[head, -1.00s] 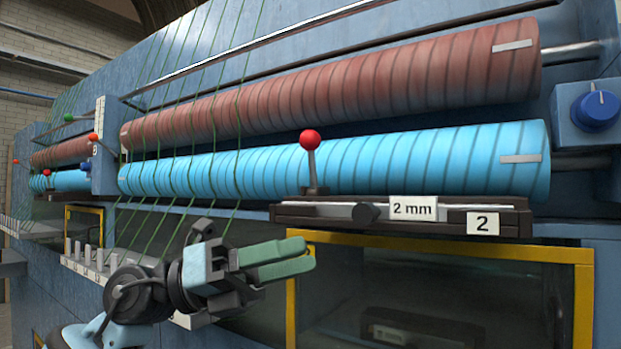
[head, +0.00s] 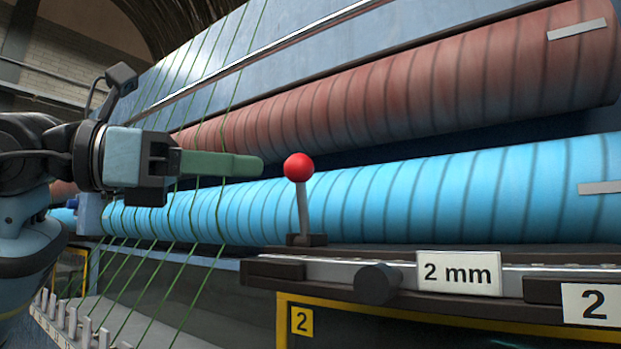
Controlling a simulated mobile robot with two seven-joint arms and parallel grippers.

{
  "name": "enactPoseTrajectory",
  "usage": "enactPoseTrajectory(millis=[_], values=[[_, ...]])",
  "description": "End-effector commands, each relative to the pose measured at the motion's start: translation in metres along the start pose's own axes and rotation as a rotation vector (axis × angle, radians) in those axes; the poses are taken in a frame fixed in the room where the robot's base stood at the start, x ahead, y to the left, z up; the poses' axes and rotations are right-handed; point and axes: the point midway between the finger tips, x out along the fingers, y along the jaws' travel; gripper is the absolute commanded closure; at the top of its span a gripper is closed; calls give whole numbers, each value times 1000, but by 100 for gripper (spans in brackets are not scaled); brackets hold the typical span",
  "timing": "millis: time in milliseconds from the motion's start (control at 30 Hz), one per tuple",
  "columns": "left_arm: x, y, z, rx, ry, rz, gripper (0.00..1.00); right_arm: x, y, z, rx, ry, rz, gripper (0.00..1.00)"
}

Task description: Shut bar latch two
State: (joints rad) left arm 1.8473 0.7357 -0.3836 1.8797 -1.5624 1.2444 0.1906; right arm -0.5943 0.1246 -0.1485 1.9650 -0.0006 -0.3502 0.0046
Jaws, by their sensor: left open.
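The latch lever of bar two, a grey stem with a red ball knob (head: 298,167), stands nearly upright on a dark block at the left part of the bar (head: 400,270). The bar carries a white "2" plate (head: 590,304) and a "2 mm" plate (head: 458,272). My left gripper (head: 252,167) comes in from the left with its green fingers pointing right at about knob height. It is open and empty. In the picture a small gap separates the fingertips from the knob. The fingers overlap each other from this angle. My right gripper is out of view.
A blue ribbed roller (head: 450,195) and a brown one (head: 430,90) run behind the lever. Green strands (head: 195,215) hang left of it. A dark round knob (head: 376,284) sticks out from the bar. A yellow frame (head: 420,325) lies below.

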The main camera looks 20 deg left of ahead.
Motion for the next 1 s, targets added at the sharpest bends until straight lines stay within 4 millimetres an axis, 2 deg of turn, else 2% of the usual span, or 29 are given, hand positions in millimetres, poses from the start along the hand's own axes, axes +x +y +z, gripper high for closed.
enactPoseTrajectory(millis=[200, 333, 700, 1000], values=[[1, 0, 0, 0, 1, 1, 50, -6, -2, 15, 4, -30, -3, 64], [11, -1, 0, 0, 1, -2, 50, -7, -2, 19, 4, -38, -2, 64], [63, -1, 2, 1, -1, -2, 50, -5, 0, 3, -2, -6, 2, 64], [78, 0, 0, 0, -1, 0, 50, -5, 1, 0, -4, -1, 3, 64]])
